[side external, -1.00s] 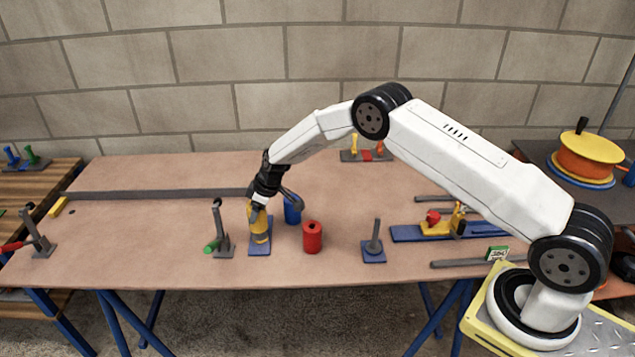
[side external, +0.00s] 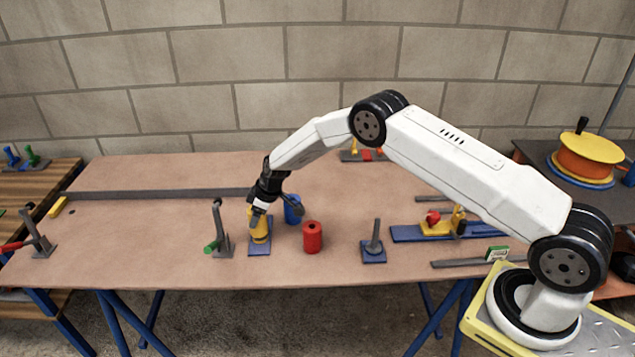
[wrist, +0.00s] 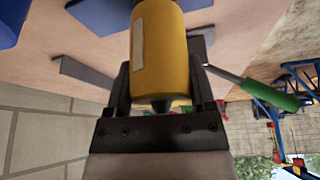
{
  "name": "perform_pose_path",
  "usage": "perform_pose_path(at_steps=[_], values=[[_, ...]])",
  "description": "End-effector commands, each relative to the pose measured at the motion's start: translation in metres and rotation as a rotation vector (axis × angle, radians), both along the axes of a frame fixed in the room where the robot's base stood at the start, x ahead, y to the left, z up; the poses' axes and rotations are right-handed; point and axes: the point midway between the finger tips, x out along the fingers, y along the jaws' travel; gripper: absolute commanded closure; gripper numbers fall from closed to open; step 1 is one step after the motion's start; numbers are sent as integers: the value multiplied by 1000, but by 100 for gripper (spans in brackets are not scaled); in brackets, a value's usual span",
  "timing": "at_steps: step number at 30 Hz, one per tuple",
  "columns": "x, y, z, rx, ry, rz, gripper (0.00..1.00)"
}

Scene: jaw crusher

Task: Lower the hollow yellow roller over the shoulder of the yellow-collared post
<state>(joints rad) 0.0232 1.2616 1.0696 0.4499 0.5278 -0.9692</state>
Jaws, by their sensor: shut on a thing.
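The hollow yellow roller (side external: 259,229) is upright over the blue base plate (side external: 260,249) in the side view. The post and its collar are hidden, apparently within or behind the roller. My gripper (side external: 259,214) is shut on the roller's upper part. In the wrist view the yellow roller (wrist: 159,52) fills the space between the two dark fingers of my gripper (wrist: 163,92). A dark tip (wrist: 161,106) shows at the roller's near end. I cannot tell whether the roller's lower end touches the base.
A red roller (side external: 312,237) and a blue roller (side external: 293,209) stand just right. A grey post on a blue base (side external: 374,248) is further right. A green-handled lever stand (side external: 218,235) is close on the left.

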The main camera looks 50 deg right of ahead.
Motion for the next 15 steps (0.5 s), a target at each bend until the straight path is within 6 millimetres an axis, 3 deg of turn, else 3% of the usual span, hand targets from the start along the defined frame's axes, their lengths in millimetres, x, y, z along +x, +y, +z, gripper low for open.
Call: perform_pose_path(at_steps=[15], values=[[1,0,-9,0,-1,0,100]])
